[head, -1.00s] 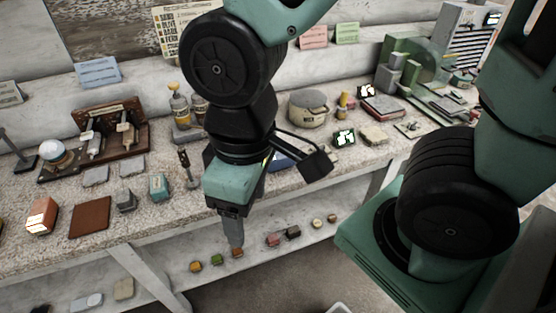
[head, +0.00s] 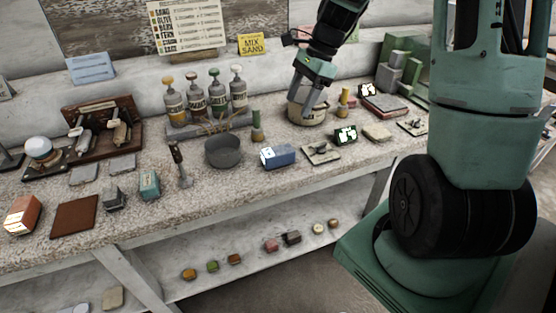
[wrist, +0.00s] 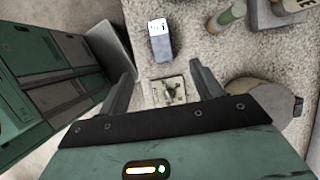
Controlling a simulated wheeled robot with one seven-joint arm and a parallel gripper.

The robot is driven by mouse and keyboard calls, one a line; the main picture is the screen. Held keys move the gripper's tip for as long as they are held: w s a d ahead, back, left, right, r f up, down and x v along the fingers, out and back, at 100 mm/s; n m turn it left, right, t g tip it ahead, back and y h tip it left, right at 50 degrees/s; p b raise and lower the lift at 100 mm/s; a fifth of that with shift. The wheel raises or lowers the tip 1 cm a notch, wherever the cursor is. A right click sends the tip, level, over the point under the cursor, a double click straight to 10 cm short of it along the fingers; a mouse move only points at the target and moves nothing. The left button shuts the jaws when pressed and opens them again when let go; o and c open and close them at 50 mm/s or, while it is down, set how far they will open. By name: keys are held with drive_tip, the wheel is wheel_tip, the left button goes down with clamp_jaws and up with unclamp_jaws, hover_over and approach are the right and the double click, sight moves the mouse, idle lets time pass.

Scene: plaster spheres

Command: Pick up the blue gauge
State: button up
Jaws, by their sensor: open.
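The blue gauge (head: 278,156) is a small blue block with a white lit face on its left end. It lies on the speckled bench top near the front edge. In the wrist view the gauge (wrist: 161,46) shows beyond my fingertips, upper middle, with its white face at the far end. My gripper (head: 307,111) is open and empty, fingers pointing down. In the head view it overlaps the round beige tin, to the right of and behind the gauge. In the wrist view my gripper (wrist: 161,72) has both fingers spread, and nothing is held.
A small plate with a fitting (head: 321,153) lies right of the gauge, with a dark lit device (head: 346,135) beyond. The round tin (head: 306,116) stands behind. A grey bowl (head: 223,151) and a green-yellow cylinder (head: 257,127) are left. The bench edge is close in front.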

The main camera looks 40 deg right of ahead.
sight(280, 150)
drive_tip(key=x, duration=1.2)
drive_tip(key=shift+f+p, duration=0.2)
drive_tip(key=shift+p, duration=0.1)
drive_tip(key=x, duration=0.5)
drive_tip(key=shift+d+p, duration=0.2)
drive_tip(key=shift+p, duration=0.15)
drive_tip(key=c, duration=1.3)
drive_tip(key=shift+o, duration=0.2)
